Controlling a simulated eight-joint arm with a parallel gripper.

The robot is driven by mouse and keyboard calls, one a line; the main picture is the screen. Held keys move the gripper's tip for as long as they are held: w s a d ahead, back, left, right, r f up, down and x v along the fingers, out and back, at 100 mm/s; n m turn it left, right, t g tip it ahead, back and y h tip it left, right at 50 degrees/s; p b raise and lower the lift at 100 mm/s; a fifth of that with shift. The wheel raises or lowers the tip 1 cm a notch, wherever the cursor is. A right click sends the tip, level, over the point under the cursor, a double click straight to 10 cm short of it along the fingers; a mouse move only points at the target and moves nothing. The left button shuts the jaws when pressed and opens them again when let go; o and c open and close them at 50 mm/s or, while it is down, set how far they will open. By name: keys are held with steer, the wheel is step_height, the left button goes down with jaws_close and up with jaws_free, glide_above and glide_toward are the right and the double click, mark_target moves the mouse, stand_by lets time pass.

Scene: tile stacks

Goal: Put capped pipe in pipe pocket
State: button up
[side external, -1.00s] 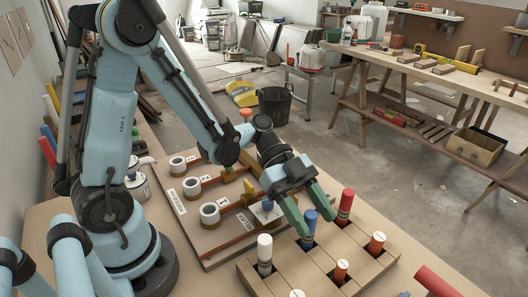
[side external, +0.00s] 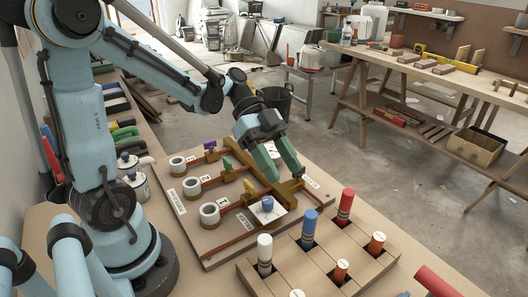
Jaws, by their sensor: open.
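Several coloured pipes stand in a light wooden block with pockets at the front right: a white pipe (side external: 264,252), a blue pipe (side external: 309,227), a red pipe (side external: 345,206) and two orange pipes, one of them (side external: 376,244) at the right. The pocketed block (side external: 330,262) shows its side and top slats. I cannot tell which pipe is the capped one. My gripper (side external: 282,178) is open and empty, low over the far right part of the brown board, beside a yellow wooden piece (side external: 270,176). Its fingers hide part of that area.
The brown board (side external: 225,240) holds several white-rimmed cylinders (side external: 210,213), small coloured levers and a white plate with a blue knob (side external: 267,204). A red cylinder (side external: 436,281) lies at the lower right. Metal pots (side external: 128,162) stand at the left.

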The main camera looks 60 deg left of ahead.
steer(key=n+y, duration=0.1)
steer(key=n, duration=0.1)
steer(key=f+n+t+y, duration=0.1)
steer(key=n+y, duration=0.1)
steer(key=s+n+t+y, duration=0.1)
steer(key=n+y, duration=0.1)
steer(key=n, duration=0.1)
steer(key=shift+s+f, duration=0.1)
steer(key=shift+f, duration=0.2)
steer(key=shift+s+a+f+n+t+y, duration=0.15)
steer(key=shift+a+n+t+y, duration=0.15)
steer(key=shift+n+y, duration=0.55)
steer(key=a+n+t+y, duration=0.1)
steer(key=n, duration=0.1)
steer(key=a+r+n+t+y, duration=0.1)
steer(key=n, duration=0.1)
steer(key=a+n+t+y, duration=0.1)
steer(key=n+t+y, duration=0.1)
steer(key=shift+r+n, duration=0.25)
steer(key=shift+r, duration=0.1)
